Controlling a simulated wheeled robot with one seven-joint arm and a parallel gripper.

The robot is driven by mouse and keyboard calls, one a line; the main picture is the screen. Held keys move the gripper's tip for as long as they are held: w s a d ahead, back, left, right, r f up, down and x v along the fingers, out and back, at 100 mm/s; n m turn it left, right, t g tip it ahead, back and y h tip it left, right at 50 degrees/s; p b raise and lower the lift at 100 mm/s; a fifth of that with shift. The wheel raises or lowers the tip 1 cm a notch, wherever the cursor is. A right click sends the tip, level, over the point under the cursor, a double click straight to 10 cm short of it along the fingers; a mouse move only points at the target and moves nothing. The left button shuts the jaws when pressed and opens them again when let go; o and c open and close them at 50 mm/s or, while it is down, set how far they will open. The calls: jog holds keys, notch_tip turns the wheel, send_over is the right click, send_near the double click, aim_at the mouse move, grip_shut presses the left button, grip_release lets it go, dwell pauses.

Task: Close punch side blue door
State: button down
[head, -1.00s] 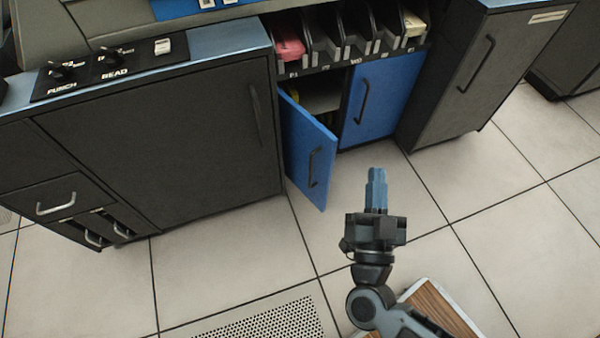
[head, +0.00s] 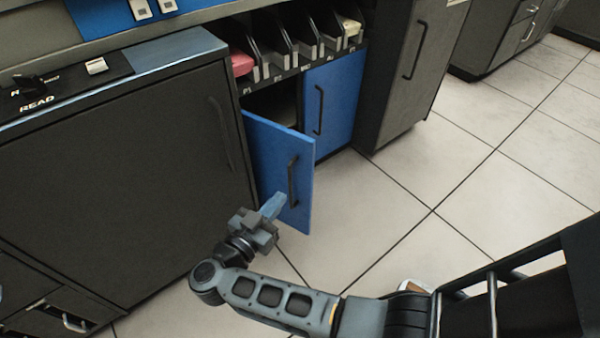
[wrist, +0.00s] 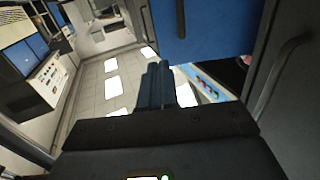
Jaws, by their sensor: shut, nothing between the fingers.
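The left blue door (head: 272,160) stands ajar, swung out from its cabinet on its left edge, with a dark bar handle (head: 292,180) on its face. A blue panel with a dark handle, seemingly this door, fills the upper middle of the wrist view (wrist: 222,45). My gripper (head: 273,206) is shut and empty, its blue fingers (wrist: 155,85) together. In the head view it is in front of the door's lower part, left of the handle. I cannot tell whether it touches the door.
A second blue door (head: 333,95) is shut to the right. Card slots (head: 300,50) with pink cards (head: 241,64) sit above. A dark cabinet (head: 120,170) stands left and a grey cabinet (head: 412,70) right. The tiled floor (head: 385,200) in front is clear.

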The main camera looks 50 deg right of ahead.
aim_at(310, 162)
jog(key=d+b, duration=0.1)
jog(key=d, duration=0.2)
jog(key=d+b, duration=0.1)
jog(key=d, duration=0.6)
jog(key=shift+w+d+f+b, duration=0.1)
jog(key=shift+w+d+b, duration=0.1)
jog(key=shift+w+b, duration=0.2)
jog(key=shift+d, duration=0.6)
